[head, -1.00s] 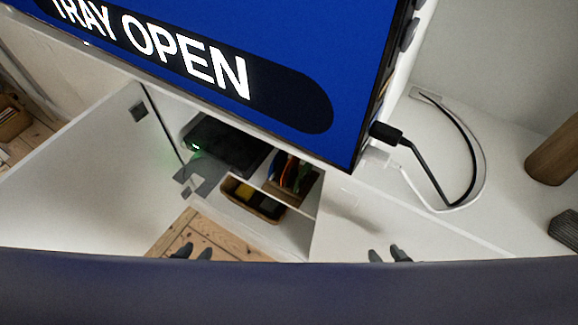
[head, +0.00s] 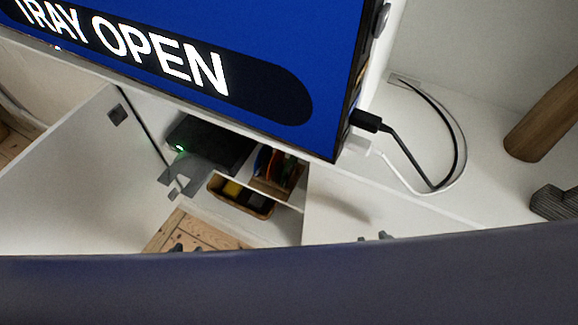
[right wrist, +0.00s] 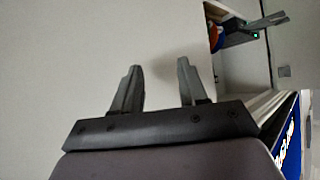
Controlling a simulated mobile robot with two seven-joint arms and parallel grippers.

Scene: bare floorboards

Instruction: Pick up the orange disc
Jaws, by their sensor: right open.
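I cannot pick out the orange disc for certain. Orange and red edges show among upright items (head: 277,172) in the cabinet's open compartment in the head view. An orange and blue patch (right wrist: 215,35) shows in the right wrist view. A black disc player (head: 212,145) with a green light has its grey tray (head: 185,177) out. My left gripper (head: 188,247) shows only its fingertips, apart, over the floorboards in front of the cabinet. My right gripper (head: 375,237) is before the closed white front. In the right wrist view it (right wrist: 158,72) is open and empty.
A cabinet door (head: 70,185) stands open at the left. A screen (head: 230,60) reading "TRAY OPEN" hangs over the compartment. A bin (head: 240,196) with yellow and dark items sits below the player. Cables (head: 410,155) and a brown cylinder (head: 543,120) are on the top.

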